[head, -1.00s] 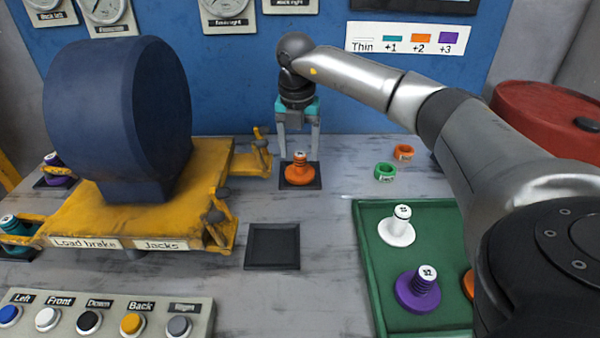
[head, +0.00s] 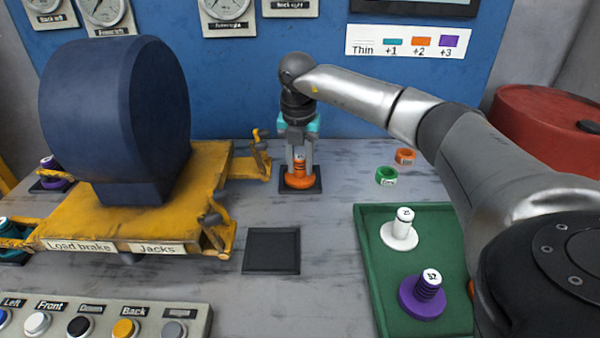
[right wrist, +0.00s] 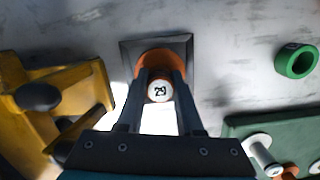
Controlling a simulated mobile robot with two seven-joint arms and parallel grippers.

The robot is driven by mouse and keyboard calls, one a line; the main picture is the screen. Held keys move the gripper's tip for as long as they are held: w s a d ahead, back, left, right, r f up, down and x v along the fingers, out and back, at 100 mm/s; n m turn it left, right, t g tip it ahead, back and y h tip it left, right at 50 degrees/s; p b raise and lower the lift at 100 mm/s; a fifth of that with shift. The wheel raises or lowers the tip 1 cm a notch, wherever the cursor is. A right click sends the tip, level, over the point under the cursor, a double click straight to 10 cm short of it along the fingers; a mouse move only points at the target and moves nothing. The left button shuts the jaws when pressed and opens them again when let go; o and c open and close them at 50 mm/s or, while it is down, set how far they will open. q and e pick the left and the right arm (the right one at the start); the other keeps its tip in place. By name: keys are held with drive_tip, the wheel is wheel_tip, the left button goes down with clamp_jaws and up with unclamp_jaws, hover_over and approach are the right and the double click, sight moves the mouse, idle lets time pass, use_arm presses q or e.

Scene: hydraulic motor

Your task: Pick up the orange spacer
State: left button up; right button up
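The orange spacer (head: 298,181) stands upright on a dark square pad (head: 318,186) behind the middle of the table. It has a wide orange base and a white top marked 29, which shows in the right wrist view (right wrist: 159,91). My right gripper (head: 299,170) points straight down over it. Its two fingers are drawn in on both sides of the stem and look shut on it. The spacer's base still appears to rest on the pad. My left gripper is in neither view.
A yellow platform (head: 150,215) with a big dark blue block (head: 115,120) stands at left. A green tray (head: 366,235) at right holds a white spacer (head: 400,230) and a purple one (head: 424,296). Green (head: 386,176) and orange (head: 405,157) rings lie behind it. An empty pad (head: 271,250) lies in front.

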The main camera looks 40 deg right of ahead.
sight(300, 157)
clamp_jaws()
drive_tip(key=shift+r, duration=0.2)
idle(0.3)
drive_tip(key=shift+r, duration=0.3)
wheel_tip(300, 157, up, 8)
drive_tip(key=p, duration=0.4)
drive_tip(key=shift+r, duration=0.2)
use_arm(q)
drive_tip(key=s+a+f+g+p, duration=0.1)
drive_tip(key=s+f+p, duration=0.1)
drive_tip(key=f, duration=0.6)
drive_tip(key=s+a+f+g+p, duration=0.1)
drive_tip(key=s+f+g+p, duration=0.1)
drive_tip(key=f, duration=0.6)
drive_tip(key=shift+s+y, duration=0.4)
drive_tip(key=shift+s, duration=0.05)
use_arm(e)
wheel_tip(300, 157, up, 11)
drive_tip(key=shift+f, duration=0.15)
